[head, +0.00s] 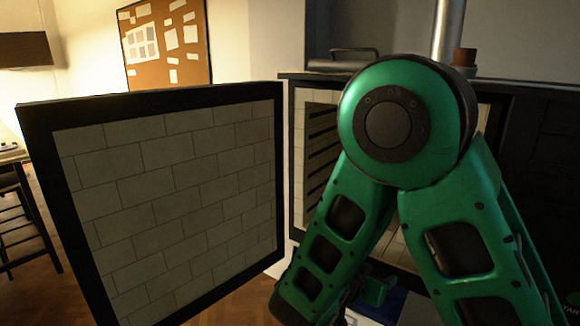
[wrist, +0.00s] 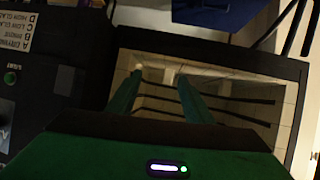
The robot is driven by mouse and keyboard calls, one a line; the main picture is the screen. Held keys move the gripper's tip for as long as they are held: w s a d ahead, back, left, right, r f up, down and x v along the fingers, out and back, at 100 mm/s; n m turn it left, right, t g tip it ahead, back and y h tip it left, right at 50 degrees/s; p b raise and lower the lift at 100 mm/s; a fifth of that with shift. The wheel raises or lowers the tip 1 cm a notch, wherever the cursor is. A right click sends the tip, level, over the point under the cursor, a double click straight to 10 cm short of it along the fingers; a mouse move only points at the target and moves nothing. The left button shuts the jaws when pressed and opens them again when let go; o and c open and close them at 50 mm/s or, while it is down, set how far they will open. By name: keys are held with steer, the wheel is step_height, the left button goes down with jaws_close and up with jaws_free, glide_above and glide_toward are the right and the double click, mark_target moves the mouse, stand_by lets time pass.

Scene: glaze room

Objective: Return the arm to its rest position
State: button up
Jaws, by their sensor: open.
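My green arm rises in front of the kiln in the head view and covers much of its opening. In the wrist view my gripper (wrist: 160,76) is open, with its two green fingers apart and nothing visibly held between them. The fingers point towards the brick-lined kiln chamber (wrist: 235,92), which has dark horizontal bars along its wall. How deep the fingertips are relative to the opening I cannot tell.
The kiln door (head: 170,180) stands open at the left, close to my arm. A dark control panel (wrist: 35,75) with a label is beside the opening. A corkboard (head: 165,42) hangs behind. A dark stool (head: 25,215) stands far left.

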steer(key=s+d+r+m+g+y, duration=0.15)
steer(key=s+d+g, duration=0.25)
steer(key=s+d, duration=0.4)
steer(key=s+d+r+g+y, duration=0.15)
steer(key=s+d+g, duration=0.3)
steer(key=d, duration=0.55)
steer(key=s+r+n+y, duration=0.1)
steer(key=s+r+y, duration=0.1)
steer(key=s, duration=0.6)
steer(key=s+r+n+y, duration=0.2)
steer(key=s+r+y, duration=0.1)
steer(key=s, duration=0.6)
steer(key=shift+d+r+y, duration=0.15)
steer(key=shift+r+y, duration=0.2)
steer(key=shift+y, duration=0.25)
